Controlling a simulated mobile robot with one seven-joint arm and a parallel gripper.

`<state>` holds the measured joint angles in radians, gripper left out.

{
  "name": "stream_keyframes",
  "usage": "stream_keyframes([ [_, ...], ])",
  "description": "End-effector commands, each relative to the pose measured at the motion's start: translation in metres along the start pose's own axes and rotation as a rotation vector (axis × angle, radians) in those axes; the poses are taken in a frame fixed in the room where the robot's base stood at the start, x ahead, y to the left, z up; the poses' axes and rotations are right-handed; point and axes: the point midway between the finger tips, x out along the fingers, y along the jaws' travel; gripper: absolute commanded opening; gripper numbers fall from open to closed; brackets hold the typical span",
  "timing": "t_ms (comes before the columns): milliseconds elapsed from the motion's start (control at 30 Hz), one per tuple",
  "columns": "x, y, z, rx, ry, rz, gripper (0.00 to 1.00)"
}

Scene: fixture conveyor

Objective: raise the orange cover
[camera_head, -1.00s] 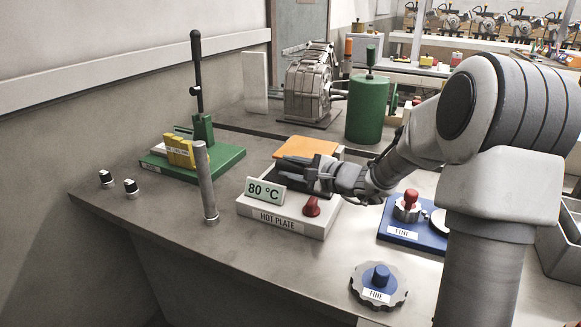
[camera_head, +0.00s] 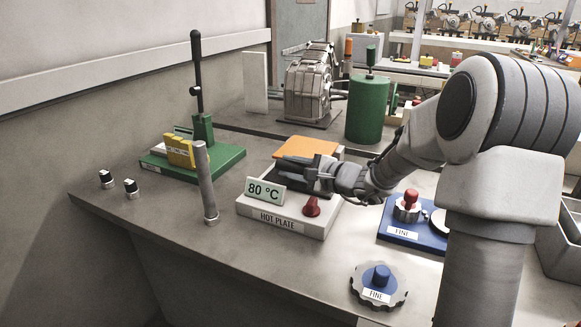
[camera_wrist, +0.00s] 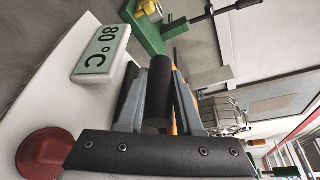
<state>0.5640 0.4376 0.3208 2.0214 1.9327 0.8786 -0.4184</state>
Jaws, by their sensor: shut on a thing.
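The orange cover (camera_head: 308,146) lies at the back of the white hot plate unit (camera_head: 282,226), partly hidden by my gripper. My gripper (camera_head: 290,168) is over the hot plate, reaching in from the right. In the wrist view my gripper's fingers (camera_wrist: 165,105) are closed on a black round bar handle (camera_wrist: 159,82). A sliver of the orange cover (camera_wrist: 174,126) shows behind the fingers. How the bar joins the cover is hidden.
The 80 °C display (camera_head: 265,191) and a red knob (camera_head: 312,206) sit at the hot plate's front. A grey post (camera_head: 205,182) and a green lever base (camera_head: 215,160) stand to the left. A blue-based red-knobbed device (camera_head: 410,206) is to the right.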

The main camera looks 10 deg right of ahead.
Motion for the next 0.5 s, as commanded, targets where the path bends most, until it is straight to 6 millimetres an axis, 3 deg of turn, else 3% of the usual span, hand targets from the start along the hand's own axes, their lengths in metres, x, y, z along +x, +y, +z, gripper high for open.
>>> stream_keyframes([
  [267,-0.002,-0.006,0.003,0.025,0.004,0.012,0.0],
  [500,-0.006,-0.025,0.013,0.111,0.003,0.046,0.0],
])
